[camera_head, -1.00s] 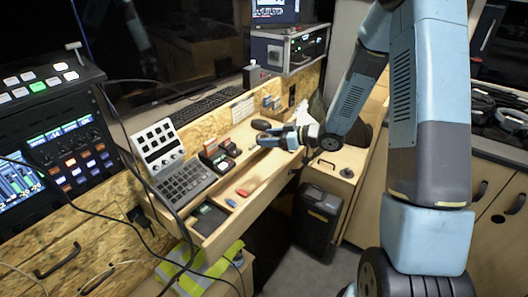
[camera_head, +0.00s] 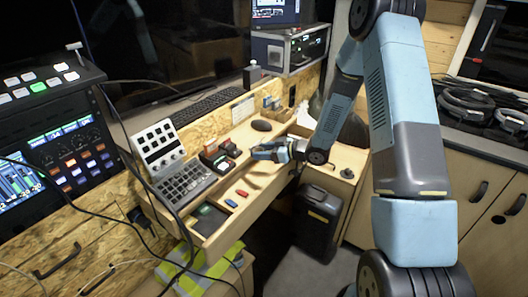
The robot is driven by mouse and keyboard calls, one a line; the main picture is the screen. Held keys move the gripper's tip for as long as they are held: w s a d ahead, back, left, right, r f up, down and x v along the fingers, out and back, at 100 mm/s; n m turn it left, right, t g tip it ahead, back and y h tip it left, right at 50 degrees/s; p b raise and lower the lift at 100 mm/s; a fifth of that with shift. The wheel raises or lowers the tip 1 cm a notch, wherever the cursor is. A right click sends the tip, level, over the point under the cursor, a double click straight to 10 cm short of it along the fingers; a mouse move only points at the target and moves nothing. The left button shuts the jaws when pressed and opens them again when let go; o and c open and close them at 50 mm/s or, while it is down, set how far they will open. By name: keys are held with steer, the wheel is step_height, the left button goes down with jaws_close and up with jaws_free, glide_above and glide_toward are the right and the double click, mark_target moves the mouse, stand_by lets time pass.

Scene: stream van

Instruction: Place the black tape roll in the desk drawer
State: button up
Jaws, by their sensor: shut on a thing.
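The desk drawer (camera_head: 262,206) is pulled open below the desk top. Inside it lie a red piece (camera_head: 242,193), a blue piece (camera_head: 231,203) and a dark flat item (camera_head: 207,221) at the near end.
Small black-and-red devices (camera_head: 217,157) and a control panel with keypad (camera_head: 182,183) stand on the desk left of the gripper. A dark mouse (camera_head: 261,125) lies behind it. The drawer's middle has bare room.

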steer(key=shift+f, duration=0.6)
steer(key=o, duration=1.1)
steer(key=shift+c, duration=0.2)
